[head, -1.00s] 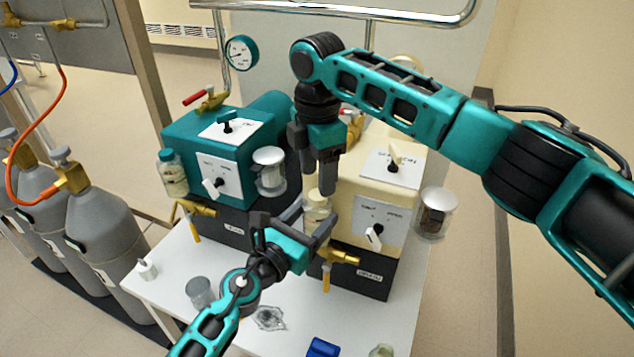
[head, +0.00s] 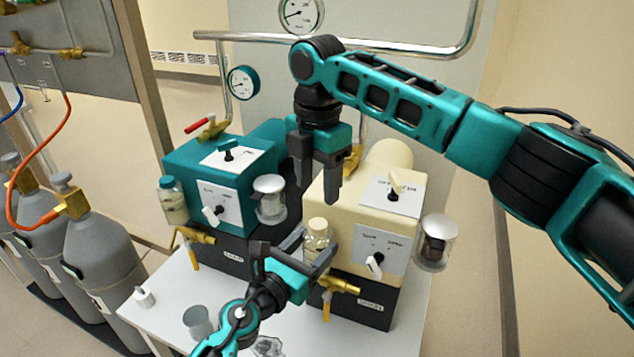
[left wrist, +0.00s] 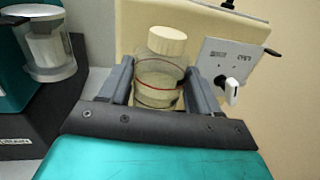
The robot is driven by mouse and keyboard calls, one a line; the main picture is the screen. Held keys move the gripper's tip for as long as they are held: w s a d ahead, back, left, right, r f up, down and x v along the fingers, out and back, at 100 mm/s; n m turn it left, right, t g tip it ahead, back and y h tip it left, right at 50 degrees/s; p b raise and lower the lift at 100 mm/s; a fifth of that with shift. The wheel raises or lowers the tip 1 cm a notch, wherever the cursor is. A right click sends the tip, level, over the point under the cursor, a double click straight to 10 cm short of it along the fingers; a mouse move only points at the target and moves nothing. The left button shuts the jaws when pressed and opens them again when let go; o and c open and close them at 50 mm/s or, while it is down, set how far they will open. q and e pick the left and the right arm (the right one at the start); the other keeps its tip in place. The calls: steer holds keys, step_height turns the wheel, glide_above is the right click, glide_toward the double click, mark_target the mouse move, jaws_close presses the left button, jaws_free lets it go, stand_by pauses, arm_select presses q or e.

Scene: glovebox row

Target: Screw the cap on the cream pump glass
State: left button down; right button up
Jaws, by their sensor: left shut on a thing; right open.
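The cream pump (head: 345,205) stands on the right of the bench. Its glass (head: 316,245) is a small clear jar at the pump's front left, with a cream cap (head: 317,225) on top. In the left wrist view the glass (left wrist: 160,85) has a red line around it, and the cap (left wrist: 167,40) sits upright on its mouth. I cannot tell how tight the cap is. My left gripper (head: 295,248) is shut on the glass, one finger on each side. My right gripper (head: 318,180) points down above the cap, open and empty, apart from it.
The teal pump (head: 215,170) stands to the left with its own teal-capped glass (head: 172,200). Clear jars (head: 435,242) hang on the pumps' right sides. Brass taps (head: 342,285) stick out in front. A grey cup (head: 198,322) and a small white bottle (head: 144,296) stand on the white bench.

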mark_target(317, 224)
steer(key=shift+f, duration=4.05)
jaws_close()
steer(key=m, duration=0.5)
steer(key=shift+f, duration=0.1)
steer(key=m, duration=0.7)
steer(key=shift+m, duration=0.4)
steer(key=m, duration=0.3)
steer(key=shift+s+m, duration=0.1)
steer(key=shift+m, duration=0.3)
